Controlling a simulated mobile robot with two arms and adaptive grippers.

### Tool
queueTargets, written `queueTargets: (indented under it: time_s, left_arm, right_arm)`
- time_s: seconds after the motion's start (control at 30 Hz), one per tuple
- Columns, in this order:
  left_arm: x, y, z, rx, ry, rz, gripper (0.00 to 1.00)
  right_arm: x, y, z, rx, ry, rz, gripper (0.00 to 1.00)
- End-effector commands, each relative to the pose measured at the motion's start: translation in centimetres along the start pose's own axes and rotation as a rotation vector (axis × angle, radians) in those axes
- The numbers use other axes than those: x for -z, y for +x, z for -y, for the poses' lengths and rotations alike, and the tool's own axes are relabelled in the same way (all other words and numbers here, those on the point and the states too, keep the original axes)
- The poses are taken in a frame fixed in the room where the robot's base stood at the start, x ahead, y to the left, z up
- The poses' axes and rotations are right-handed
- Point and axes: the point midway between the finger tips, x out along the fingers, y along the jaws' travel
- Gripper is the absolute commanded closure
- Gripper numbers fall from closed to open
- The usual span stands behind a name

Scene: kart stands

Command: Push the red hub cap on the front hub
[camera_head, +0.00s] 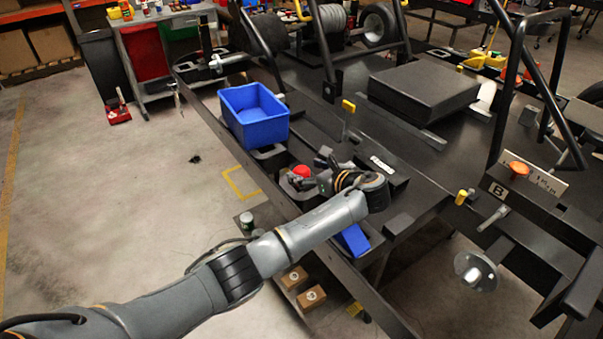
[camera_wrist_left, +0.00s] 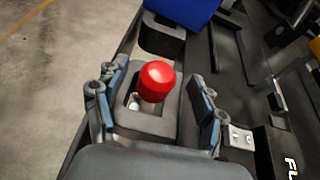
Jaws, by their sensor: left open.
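The red hub cap (camera_head: 301,171) sits in a dark holder on the black stand's left side. In the left wrist view the cap (camera_wrist_left: 157,80) is upright in the recess of a dark block (camera_wrist_left: 145,122), with a small pale metal part beside it. My left gripper (camera_head: 312,180) is open, with its fingers (camera_wrist_left: 154,92) on either side of the cap; gaps show between cap and fingers. A metal hub with a round flange (camera_head: 476,271) is at the lower right; I cannot tell whether it is the front hub. My right gripper is not in view.
A blue bin (camera_head: 254,115) stands just behind the holder. A blue piece (camera_head: 354,240) is below my left wrist. Black frame tubes (camera_head: 516,85) and a flat black box (camera_head: 424,90) crowd the right. Small boxes (camera_head: 303,287) are low down. The floor at left is mostly clear.

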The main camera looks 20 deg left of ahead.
Motion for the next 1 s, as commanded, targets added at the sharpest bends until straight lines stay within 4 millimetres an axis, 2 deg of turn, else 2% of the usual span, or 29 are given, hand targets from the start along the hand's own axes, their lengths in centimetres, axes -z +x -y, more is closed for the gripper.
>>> queueTargets:
  time_s: [0.13, 0.27, 0.4, 0.53, 0.83, 0.87, 1.0]
  left_arm:
    - [-0.1, 1.3, 0.0, 0.000, -0.001, 0.001, 0.30]
    - [-0.1, 2.3, 0.0, -0.001, 0.001, 0.001, 0.30]
    - [0.1, 4.5, -0.2, -0.003, 0.002, 0.001, 0.30]
    - [0.2, 6.1, -0.1, -0.001, 0.001, 0.000, 0.30]
    - [0.2, 6.7, -0.1, 0.002, 0.000, 0.000, 0.30]
    - [0.2, 6.7, -0.1, 0.002, 0.000, 0.000, 0.34]
    - [0.2, 6.7, -0.1, 0.002, 0.000, 0.000, 0.63]
  right_arm:
    - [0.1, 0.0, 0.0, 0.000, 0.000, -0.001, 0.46]
    - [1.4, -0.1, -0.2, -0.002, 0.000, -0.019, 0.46]
    - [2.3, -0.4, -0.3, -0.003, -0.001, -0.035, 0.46]
    - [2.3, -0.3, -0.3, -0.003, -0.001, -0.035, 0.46]
    - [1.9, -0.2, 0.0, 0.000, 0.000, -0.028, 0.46]
    - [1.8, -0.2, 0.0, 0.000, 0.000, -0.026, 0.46]
    - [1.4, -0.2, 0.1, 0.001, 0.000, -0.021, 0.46]
